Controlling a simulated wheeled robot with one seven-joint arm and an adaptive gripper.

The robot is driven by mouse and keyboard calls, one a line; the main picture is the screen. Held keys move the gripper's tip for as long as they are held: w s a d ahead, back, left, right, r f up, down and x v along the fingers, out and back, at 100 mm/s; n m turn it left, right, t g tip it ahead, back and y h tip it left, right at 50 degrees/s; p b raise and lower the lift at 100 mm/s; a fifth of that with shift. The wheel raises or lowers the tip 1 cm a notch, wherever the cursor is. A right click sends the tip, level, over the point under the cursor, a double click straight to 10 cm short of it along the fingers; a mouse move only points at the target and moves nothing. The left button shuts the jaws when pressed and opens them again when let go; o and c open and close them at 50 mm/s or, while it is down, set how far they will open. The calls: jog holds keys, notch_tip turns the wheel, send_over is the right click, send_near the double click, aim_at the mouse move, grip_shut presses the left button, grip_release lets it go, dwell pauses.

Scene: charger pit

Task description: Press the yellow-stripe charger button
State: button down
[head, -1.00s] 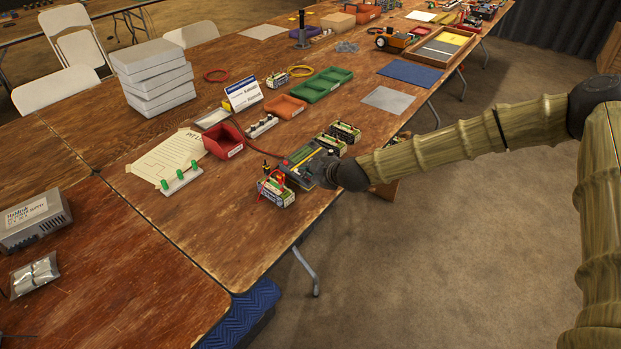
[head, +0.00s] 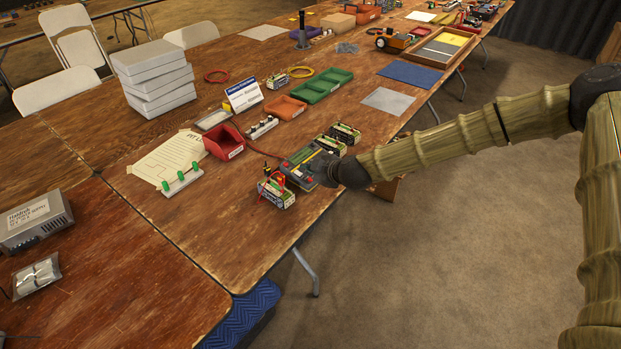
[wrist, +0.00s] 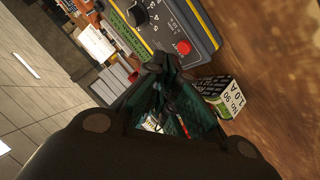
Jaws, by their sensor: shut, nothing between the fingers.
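The charger (head: 300,160), a dark box with yellow edging, sits near the table's front edge in the head view. In the wrist view the charger (wrist: 205,22) fills the upper middle, with its yellow edge, a black knob (wrist: 138,14) and a round red button (wrist: 184,47). My gripper (wrist: 162,66) is shut and empty, its tips just below and left of the red button in the picture. Whether they touch the charger I cannot tell. In the head view my dark gripper (head: 323,168) is at the charger's right side and hides part of it.
A battery pack (head: 276,192) with red leads stands left of the charger. More packs (head: 345,132) stand behind it. A labelled pack (wrist: 224,92) is close to my fingers in the wrist view. A red bin (head: 223,142) stands further back. Bare tabletop (head: 225,235) lies front left.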

aim_at(312, 185)
jog(key=r+p, duration=0.2)
jog(key=r, duration=0.1)
jog(key=r+p, duration=0.1)
jog(key=shift+s+d+r, duration=0.3)
jog(key=shift+d+r, duration=0.05)
jog(key=shift+r, duration=0.05)
dwell(0.9)
